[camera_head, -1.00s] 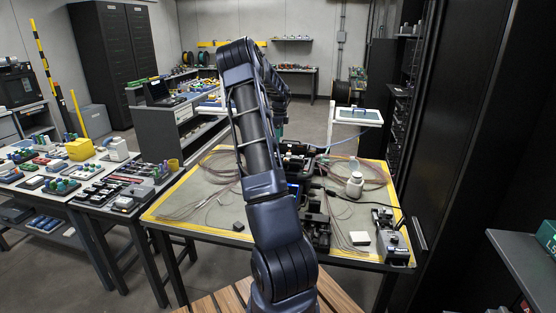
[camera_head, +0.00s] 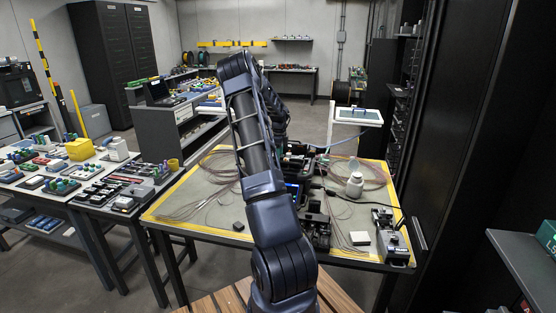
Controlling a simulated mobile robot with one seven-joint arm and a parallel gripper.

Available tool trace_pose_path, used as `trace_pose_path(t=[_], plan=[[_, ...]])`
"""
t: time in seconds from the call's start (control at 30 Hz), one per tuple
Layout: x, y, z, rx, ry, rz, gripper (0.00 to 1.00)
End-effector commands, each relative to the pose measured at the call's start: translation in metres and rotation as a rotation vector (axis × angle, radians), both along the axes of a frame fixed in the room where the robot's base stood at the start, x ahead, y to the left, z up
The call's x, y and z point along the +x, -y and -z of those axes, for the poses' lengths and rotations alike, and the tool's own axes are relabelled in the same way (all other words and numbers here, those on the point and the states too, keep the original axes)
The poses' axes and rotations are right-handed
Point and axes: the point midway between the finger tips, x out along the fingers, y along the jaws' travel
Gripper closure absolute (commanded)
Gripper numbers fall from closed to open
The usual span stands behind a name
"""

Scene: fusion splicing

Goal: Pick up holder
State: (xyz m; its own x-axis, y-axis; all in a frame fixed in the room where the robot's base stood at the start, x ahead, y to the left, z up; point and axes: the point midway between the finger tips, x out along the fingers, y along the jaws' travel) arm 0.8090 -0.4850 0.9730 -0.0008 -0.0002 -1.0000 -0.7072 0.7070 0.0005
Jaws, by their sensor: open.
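My arm rises through the middle of the picture and bends over the far side of the work table (camera_head: 215,180). Its far end drops behind the upper arm, and I cannot see my gripper's fingers. No holder can be told for certain. A small black block (camera_head: 238,226) lies at the table's front left. Dark devices (camera_head: 316,228) stand just right of my arm, partly hidden by it. A grey device with black parts (camera_head: 388,240) stands at the front right corner.
A white bottle (camera_head: 354,185) and a pale square block (camera_head: 360,238) are on the table's right side. Thin fibre coils lie at left (camera_head: 210,190) and back right (camera_head: 372,172). A dark cabinet (camera_head: 450,120) closes off the right. Benches with many small parts stand at left.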

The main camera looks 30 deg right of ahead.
Motion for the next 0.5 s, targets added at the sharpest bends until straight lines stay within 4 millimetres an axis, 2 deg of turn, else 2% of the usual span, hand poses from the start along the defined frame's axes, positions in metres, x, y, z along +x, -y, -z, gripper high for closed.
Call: trace_pose_path(t=[0.23,0.27,0.5], plan=[[0.0001,0.0,0.0032,0.0,0.001,0.0,0.42],[0.0001,0.0,0.0032,0.0,0.001,0.0,0.46],[0.0002,-0.0001,0.003,0.0,0.001,0.0,0.93]])
